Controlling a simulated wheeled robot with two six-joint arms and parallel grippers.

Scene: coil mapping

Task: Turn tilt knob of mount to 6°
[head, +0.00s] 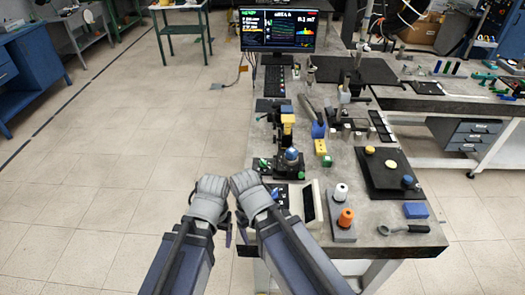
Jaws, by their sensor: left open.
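My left gripper (213,200) is at the lower middle of the head view, off the table's left edge, over the floor. It is open and nothing shows in it. My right gripper (247,197) is close beside it, at the table's near left edge; its fingers are hard to make out. A blue-topped device (291,157) on a black base stands on the table ahead and to the right of both grippers, apart from them. It may be the mount, but I cannot tell. The tilt knob and its angle marks are too small to read.
A grey table (344,162) holds a monitor (278,30), a yellow-and-black device (287,122), a black board (390,172), spools (345,217) and a magnifier (403,229).

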